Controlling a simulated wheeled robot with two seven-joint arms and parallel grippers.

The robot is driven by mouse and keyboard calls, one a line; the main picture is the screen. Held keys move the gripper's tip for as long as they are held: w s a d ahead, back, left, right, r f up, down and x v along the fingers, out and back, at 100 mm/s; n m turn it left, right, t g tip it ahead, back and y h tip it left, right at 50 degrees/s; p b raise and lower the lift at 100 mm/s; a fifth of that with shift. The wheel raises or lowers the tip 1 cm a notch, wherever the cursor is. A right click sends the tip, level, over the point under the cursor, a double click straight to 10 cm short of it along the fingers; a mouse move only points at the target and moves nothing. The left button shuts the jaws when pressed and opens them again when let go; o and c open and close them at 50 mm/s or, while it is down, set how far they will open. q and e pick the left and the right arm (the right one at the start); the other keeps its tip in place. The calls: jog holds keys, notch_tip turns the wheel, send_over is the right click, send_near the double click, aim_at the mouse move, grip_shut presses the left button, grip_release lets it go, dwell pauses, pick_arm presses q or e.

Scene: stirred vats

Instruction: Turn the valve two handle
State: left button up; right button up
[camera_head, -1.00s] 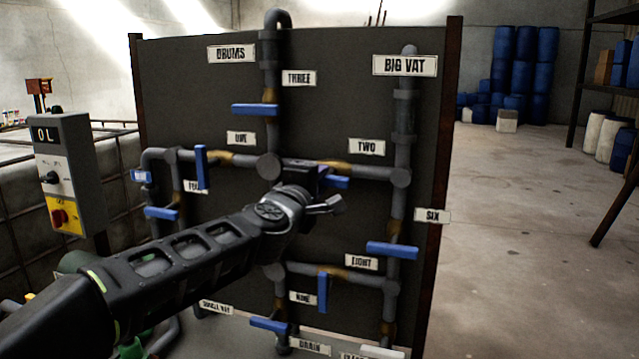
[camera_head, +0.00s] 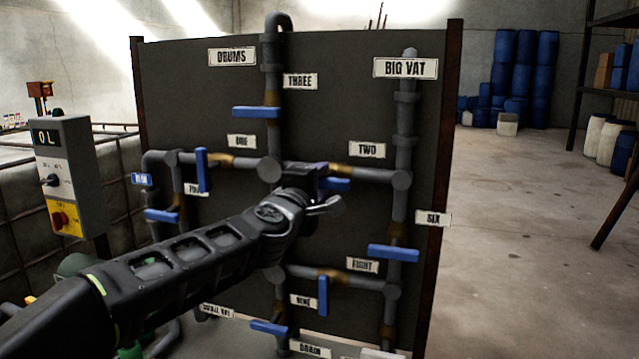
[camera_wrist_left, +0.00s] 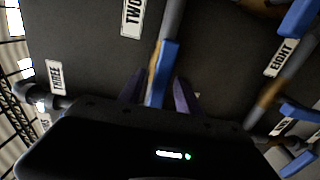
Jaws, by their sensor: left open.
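The valve two handle (camera_head: 336,184) is a blue bar on the horizontal pipe below the TWO label (camera_head: 367,149), partly hidden behind my left gripper (camera_head: 318,174). In the left wrist view the same handle (camera_wrist_left: 164,66) runs lengthwise along its pipe, and its near end lies between the two dark fingers of my left gripper (camera_wrist_left: 159,92). The fingers stand apart, with a gap visible on the right side of the handle. Whether either finger touches it I cannot tell. My right gripper is not in view.
A control box (camera_head: 68,180) stands at the left. The floor (camera_head: 520,230) to the right is clear.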

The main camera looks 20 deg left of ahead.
pick_arm(q)
jog(key=s, duration=0.7)
jog(key=shift+s+a, duration=0.25)
jog(key=shift+s, duration=0.1)
jog(key=shift+r, duration=0.1)
